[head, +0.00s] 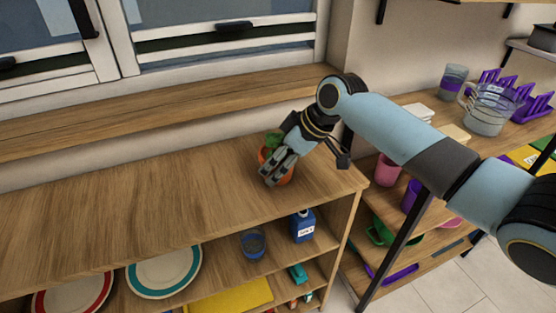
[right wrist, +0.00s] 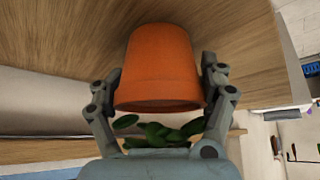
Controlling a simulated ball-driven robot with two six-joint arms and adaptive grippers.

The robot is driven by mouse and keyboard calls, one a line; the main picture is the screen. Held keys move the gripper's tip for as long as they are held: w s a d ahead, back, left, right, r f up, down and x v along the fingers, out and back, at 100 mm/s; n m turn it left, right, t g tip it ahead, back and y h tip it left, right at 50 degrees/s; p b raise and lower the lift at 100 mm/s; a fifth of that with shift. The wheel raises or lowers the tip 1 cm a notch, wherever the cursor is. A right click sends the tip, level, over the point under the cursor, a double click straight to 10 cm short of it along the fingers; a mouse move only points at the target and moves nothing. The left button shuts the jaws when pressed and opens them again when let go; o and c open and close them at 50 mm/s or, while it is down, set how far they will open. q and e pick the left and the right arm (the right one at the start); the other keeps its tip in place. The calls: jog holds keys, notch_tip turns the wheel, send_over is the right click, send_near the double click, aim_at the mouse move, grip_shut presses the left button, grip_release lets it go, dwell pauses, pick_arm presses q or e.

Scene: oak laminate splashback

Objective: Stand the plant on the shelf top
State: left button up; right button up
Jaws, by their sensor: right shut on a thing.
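The plant is a small orange pot (head: 290,173) with green leaves (head: 272,141). It is at the right end of the wooden shelf top (head: 150,195), near its front edge. My right gripper (head: 275,172) is shut on the pot and hides part of it in the head view. In the right wrist view, the gripper's fingers grip both sides of the pot (right wrist: 158,65), and the leaves (right wrist: 165,133) show by the palm. The pot looks upright. I cannot tell whether its base touches the shelf top. My left gripper is not in view.
Below the shelf top are plates (head: 164,271), a blue cup (head: 253,243) and a blue bottle (head: 303,225). The shelf top left of the plant is clear; a window is behind.

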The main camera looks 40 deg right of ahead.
jog(key=o, duration=1.5)
jog(key=shift+c, duration=0.2)
jog(key=shift+r, duration=0.15)
jog(key=v, duration=1.2)
jog(key=shift+p, duration=0.45)
